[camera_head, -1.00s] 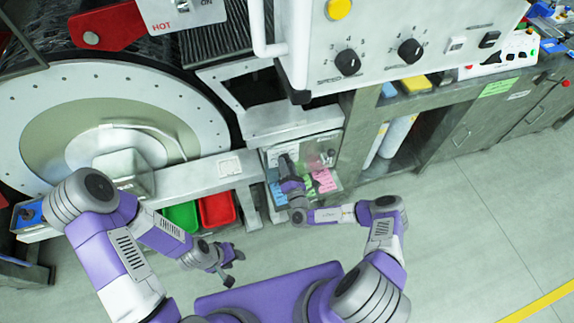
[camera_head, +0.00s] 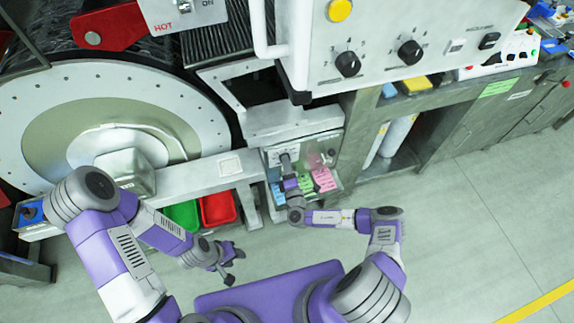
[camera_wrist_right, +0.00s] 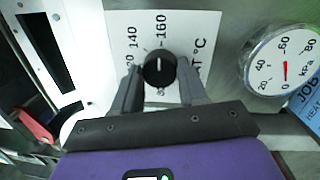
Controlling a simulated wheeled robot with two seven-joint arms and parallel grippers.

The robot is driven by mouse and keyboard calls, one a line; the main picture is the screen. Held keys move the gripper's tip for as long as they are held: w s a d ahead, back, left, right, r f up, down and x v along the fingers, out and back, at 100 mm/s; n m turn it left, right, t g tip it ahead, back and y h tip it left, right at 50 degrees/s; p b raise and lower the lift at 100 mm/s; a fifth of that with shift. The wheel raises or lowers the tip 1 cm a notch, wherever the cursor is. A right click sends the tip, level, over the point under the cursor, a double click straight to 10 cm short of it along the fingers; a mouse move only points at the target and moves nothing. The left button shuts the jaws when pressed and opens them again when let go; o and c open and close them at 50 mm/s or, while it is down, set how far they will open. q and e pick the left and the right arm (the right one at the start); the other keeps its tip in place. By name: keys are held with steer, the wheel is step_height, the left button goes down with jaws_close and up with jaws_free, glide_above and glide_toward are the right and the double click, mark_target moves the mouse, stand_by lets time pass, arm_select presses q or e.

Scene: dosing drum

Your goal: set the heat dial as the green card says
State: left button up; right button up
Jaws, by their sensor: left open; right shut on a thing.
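The heat dial (camera_wrist_right: 159,66) is a black round knob with a white pointer line, on a white scale plate marked in °C. Its line points up in the right wrist view, toward the printed 160; 140 is to the left. My right gripper (camera_wrist_right: 160,84) is shut on the knob, one finger on each side. In the head view the right gripper (camera_head: 286,165) reaches the panel and hides the knob. The green card (camera_head: 305,184) lies between blue and pink cards below the panel; its writing is too small to read. My left gripper (camera_head: 226,268) is open and empty over the floor.
A pressure gauge (camera_wrist_right: 284,62) in kPa sits right of the dial, above a blue card (camera_wrist_right: 307,101). Green (camera_head: 183,215) and red (camera_head: 217,208) bins stand left of the cards. A white control box (camera_head: 385,45) overhangs above. The floor at right is clear.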

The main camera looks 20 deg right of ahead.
steer(key=shift+a, duration=0.1)
steer(key=o, duration=1.1)
steer(key=shift+c, duration=0.2)
steer(key=shift+s, duration=0.1)
steer(key=s+p, duration=0.1)
steer(key=s, duration=0.6)
steer(key=shift+s+a+f, duration=0.15)
steer(key=shift+s+f, duration=0.05)
steer(key=shift+f, duration=0.15)
steer(key=shift+a, duration=0.1)
